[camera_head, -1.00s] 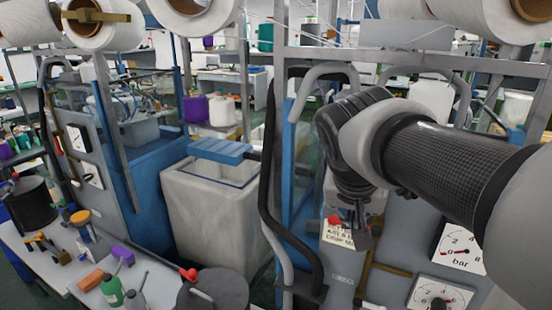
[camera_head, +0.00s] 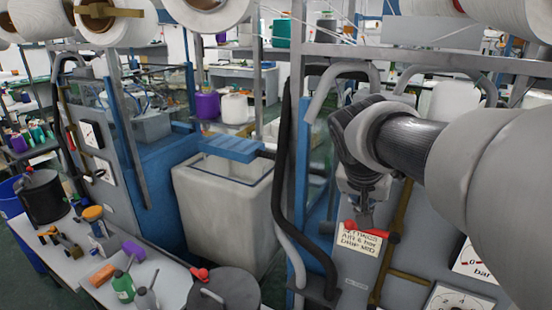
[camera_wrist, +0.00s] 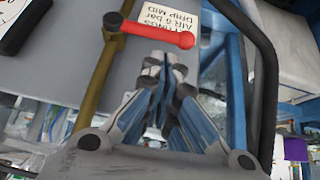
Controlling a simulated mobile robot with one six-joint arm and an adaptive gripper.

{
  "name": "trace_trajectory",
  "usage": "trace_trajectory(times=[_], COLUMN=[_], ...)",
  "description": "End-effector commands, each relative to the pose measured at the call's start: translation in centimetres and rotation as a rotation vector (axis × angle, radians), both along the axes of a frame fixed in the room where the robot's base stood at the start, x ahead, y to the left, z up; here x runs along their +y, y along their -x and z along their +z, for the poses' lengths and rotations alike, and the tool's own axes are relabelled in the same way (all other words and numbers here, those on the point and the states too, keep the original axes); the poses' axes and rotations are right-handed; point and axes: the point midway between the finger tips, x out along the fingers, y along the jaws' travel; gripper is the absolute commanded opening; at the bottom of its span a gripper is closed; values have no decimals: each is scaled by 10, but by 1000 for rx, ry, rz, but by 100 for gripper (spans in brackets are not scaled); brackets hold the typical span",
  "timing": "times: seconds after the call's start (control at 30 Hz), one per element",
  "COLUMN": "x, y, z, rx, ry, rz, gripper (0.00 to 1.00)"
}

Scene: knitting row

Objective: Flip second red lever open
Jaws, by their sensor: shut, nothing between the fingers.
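A red lever (camera_head: 393,238) sits on a brass pipe (camera_head: 395,240) on the grey machine panel, partly covered by my gripper in the head view. In the wrist view the red lever (camera_wrist: 160,34) extends crosswise from the brass pipe (camera_wrist: 98,85), with its rounded end to the right. My gripper (camera_head: 364,220) points down at the lever in the head view. In the wrist view my gripper (camera_wrist: 166,66) is shut and empty, with its fingertips just below the lever's free end. I cannot tell whether they touch.
A handwritten label (camera_head: 360,240) is on the panel behind the lever. Gauges (camera_head: 460,300) are at the lower right. Black hoses (camera_head: 285,190) and a blue post (camera_head: 300,150) stand left of the panel. A pale bin (camera_head: 215,215) and a cluttered table (camera_head: 75,265) are farther left.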

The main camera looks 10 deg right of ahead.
Motion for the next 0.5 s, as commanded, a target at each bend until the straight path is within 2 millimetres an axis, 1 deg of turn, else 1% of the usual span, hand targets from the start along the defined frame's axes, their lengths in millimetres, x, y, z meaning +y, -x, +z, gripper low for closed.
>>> trace_trajectory(times=[0.03,0.2,0.33,0.5], x=[-4,-12,-15,-15], y=[-4,-15,-19,-20], z=[-11,-29,-36,-37], rx=[3,0,0,-1], ry=[1,1,1,1], rz=[-2,-1,-1,0], gripper=[0,0,0,0])
